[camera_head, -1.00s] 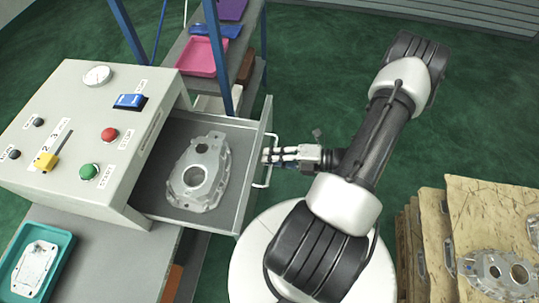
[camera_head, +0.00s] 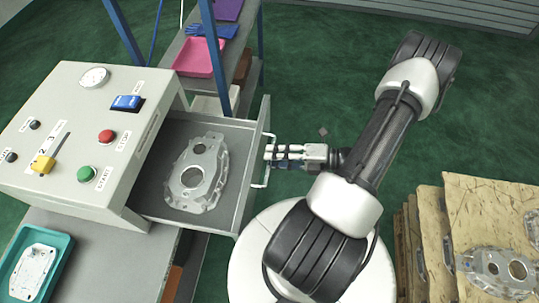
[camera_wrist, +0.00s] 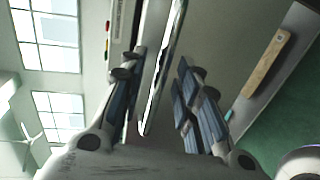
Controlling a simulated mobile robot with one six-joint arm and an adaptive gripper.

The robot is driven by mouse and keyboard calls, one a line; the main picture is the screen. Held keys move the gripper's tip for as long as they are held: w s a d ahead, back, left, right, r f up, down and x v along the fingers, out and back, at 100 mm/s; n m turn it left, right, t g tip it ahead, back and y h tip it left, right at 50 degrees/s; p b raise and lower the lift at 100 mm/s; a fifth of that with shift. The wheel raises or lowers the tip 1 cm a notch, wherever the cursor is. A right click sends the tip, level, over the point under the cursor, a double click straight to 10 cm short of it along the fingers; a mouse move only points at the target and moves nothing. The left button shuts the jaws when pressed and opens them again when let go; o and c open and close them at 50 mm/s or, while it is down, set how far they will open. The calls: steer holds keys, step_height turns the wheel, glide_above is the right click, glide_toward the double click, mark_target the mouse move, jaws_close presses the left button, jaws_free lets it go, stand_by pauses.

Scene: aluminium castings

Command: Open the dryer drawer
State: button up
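The dryer (camera_head: 75,135) is a pale box with a control panel at the left of the head view. Its grey drawer (camera_head: 237,190) stands pulled out to the right, with a metal casting (camera_head: 196,174) lying inside. The drawer's bar handle (camera_head: 267,176) is on its right-hand front. My gripper (camera_head: 268,153) is at this handle. In the wrist view, its two fingers (camera_wrist: 160,100) are spread apart and the handle bar (camera_wrist: 157,80) shows between them, with a visible gap to the right finger. Nothing appears clamped.
A teal tray (camera_head: 63,272) with a casting stands at the bottom left. A shelf with a pink tray (camera_head: 200,60) and blue gloves (camera_head: 212,31) is behind the drawer. Cardboard-coloured stacks with castings (camera_head: 455,205) stand at the right. Green floor is free beyond my arm.

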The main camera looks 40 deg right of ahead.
steer(key=v, duration=0.9)
steer(key=shift+s+d, duration=0.2)
steer(key=shift+s, duration=0.1)
